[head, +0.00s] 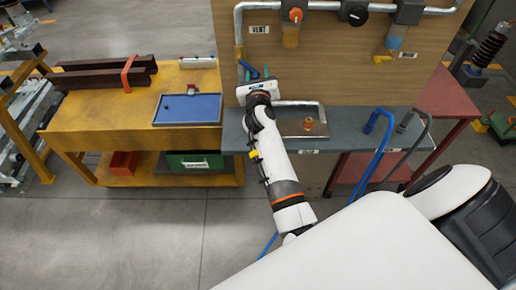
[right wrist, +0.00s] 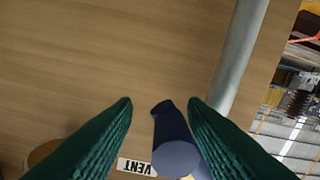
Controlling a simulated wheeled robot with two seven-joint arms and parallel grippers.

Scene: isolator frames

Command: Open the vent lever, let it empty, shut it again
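The dark blue lever handle (right wrist: 172,135) shows in the right wrist view in front of the wooden board. The white VENT label (right wrist: 137,167) is beside it, upside down; the label (head: 259,29) also shows on the board in the head view. My right gripper (right wrist: 161,104) is open, with its green fingers on both sides of the handle and a clear gap on the left side. In the head view my right gripper (head: 253,72) is low in front of the board, hiding much of the area behind it. My left gripper is not in view.
A grey pipe (head: 238,20) runs down the board's left edge. An orange knob (head: 295,14) and a black knob (head: 355,13) are at the top. A metal tray (head: 291,126) is on the grey bench (head: 350,121). A blue tray (head: 187,122) lies on the yellow bench at left.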

